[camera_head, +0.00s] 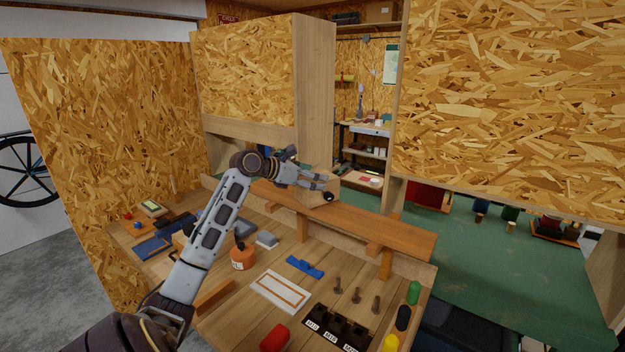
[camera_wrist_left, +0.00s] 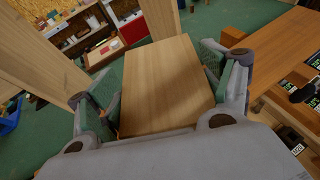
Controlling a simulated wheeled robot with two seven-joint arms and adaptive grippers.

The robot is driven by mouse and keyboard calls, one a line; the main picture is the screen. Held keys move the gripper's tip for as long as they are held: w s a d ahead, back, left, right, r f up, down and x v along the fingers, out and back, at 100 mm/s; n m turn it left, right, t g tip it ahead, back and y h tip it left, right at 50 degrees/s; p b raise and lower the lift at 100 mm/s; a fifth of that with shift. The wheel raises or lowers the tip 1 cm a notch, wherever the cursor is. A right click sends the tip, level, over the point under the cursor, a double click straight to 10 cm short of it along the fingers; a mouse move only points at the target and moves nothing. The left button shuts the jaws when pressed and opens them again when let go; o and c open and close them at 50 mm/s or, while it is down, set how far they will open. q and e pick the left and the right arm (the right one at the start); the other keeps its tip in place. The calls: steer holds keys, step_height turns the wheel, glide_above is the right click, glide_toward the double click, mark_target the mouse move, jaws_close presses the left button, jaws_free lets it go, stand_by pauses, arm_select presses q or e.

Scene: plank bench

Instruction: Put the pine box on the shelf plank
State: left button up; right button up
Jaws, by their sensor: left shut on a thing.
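The pine box (camera_wrist_left: 168,85) is a pale wooden block with straight grain, filling the middle of the left wrist view between two green-padded fingers. My left gripper (camera_wrist_left: 170,90) is shut on it. In the head view the box (camera_head: 318,194) is partly hidden behind the left gripper (camera_head: 326,190), at the back of the bench. The shelf plank (camera_head: 375,228) is a long reddish-brown board raised on short supports along the bench's back. It also shows at the right of the left wrist view (camera_wrist_left: 287,52). I cannot tell whether the box touches the plank. My right gripper is not visible.
The bench in front holds an orange pot (camera_head: 243,259), a blue tool (camera_head: 305,266), a white board (camera_head: 281,291), black labelled bins (camera_head: 337,327) and several coloured cylinders. A wooden post (camera_head: 314,95) rises behind the gripper.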

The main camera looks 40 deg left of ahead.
arm_select(q)
steer(key=shift+f, duration=0.25)
steer(key=shift+f, duration=0.1)
steer(key=o, duration=1.1)
steer(key=shift+o, duration=0.2)
steer(key=shift+s, duration=0.1)
steer(key=shift+s+a+r, duration=0.1)
steer(key=shift+s+r, duration=0.1)
steer(key=b+v, duration=0.1)
steer(key=v, duration=1)
steer(key=shift+s, duration=0.15)
steer(key=shift+r, duration=0.15)
step_height(320, 180, up, 9)
steer(key=p, duration=0.8)
steer(key=shift+p, duration=0.4)
